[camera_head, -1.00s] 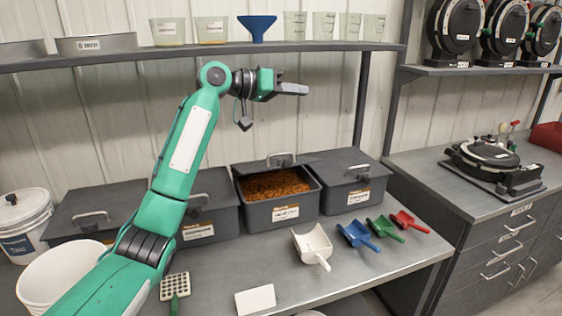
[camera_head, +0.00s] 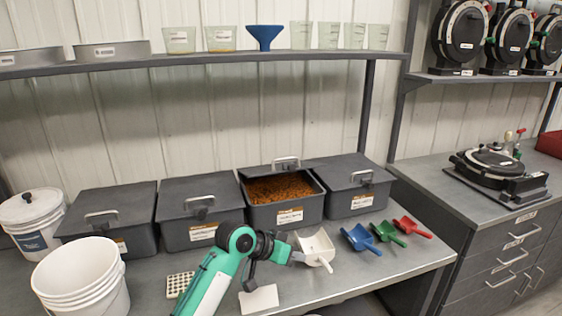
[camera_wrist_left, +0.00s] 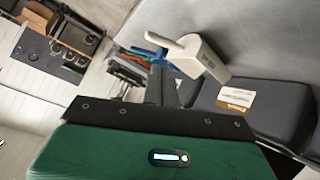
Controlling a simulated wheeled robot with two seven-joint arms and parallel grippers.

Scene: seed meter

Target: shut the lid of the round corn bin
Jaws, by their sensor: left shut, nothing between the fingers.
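An open dark grey rectangular bin (camera_head: 258,217) holds orange-brown grain (camera_head: 280,188). It has a white label that I cannot read. Its lid (camera_head: 286,164) is at the back of the opening, its handle showing, and leaves the grain uncovered. My left gripper (camera_head: 298,257) is shut and empty, low in front of the bins, close to the white scoop; I cannot tell whether they touch. In the left wrist view its fingers (camera_wrist_left: 162,86) are together, with the white scoop (camera_wrist_left: 197,54) just beyond them. My right gripper is not in view.
Closed grey bins (camera_head: 200,211) stand on both sides of the open one, the right one (camera_head: 350,200) close against it. Blue (camera_head: 358,237), green (camera_head: 387,231) and red (camera_head: 411,226) scoops lie at the front right. White buckets (camera_head: 80,280) stand at left. A shelf (camera_head: 300,53) runs above.

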